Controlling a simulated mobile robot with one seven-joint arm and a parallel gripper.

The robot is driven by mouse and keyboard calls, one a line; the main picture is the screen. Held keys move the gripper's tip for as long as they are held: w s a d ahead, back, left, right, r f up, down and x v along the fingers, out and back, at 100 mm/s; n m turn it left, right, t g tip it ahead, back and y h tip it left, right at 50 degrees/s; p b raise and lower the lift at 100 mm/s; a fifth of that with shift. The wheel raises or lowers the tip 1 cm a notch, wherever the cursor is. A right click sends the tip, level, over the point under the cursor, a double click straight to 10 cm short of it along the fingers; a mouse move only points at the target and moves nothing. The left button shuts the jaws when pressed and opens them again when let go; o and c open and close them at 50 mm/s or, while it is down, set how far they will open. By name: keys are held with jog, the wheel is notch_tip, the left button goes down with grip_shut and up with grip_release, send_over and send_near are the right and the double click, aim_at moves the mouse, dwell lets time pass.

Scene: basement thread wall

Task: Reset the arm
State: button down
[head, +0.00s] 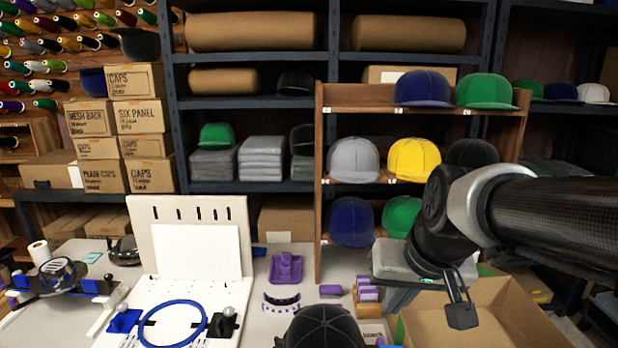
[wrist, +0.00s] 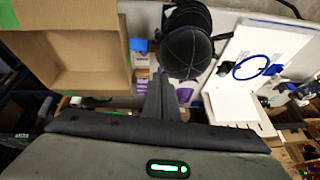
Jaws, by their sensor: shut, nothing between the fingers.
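My gripper (head: 459,302) is at the right in the head view, at the end of my black arm, above the left part of an open cardboard box. Its fingers are shut with nothing between them. In the wrist view the gripper (wrist: 163,80) shows at the middle, pointing toward the table, with a black cap (wrist: 186,50) near its tips but apart from it. The same black cap (head: 322,328) sits at the front edge of the table in the head view.
The open cardboard box (head: 500,312) stands at the lower right. A wooden cap rack (head: 318,180) holds several caps behind the arm. A white board with a blue hoop (head: 172,322) lies on the table at left. Purple pieces (head: 286,268) lie mid-table.

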jog(key=s+r+h, duration=0.1)
jog(key=s, duration=0.9)
notch_tip(320, 180, up, 17)
jog(key=p, duration=1.7)
jog(key=shift+s+n, duration=0.25)
jog(key=shift+n, duration=0.15)
